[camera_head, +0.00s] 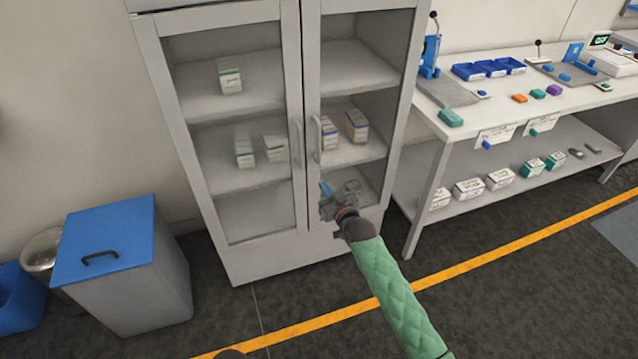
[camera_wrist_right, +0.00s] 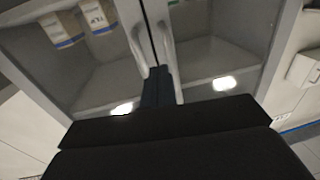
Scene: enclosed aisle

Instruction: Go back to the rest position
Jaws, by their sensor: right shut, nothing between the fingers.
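My right arm, in a green quilted sleeve, comes in from the bottom of the head view. Its gripper (camera_head: 328,190) is in front of the lower right door of the grey glass-fronted cabinet (camera_head: 308,232). The right gripper also shows in the right wrist view (camera_wrist_right: 158,76), shut and empty, close to the two upright door handles (camera_wrist_right: 140,50). Both cabinet doors look shut. I cannot tell if the fingertips touch the door. My left gripper is not in view.
White boxes (camera_head: 230,82) stand on the cabinet shelves. A grey bin with a blue lid (camera_head: 105,235) stands at the left. A workbench (camera_head: 500,100) with blue trays (camera_head: 488,68) and small coloured blocks is at the right. A yellow line (camera_head: 540,238) crosses the open dark floor.

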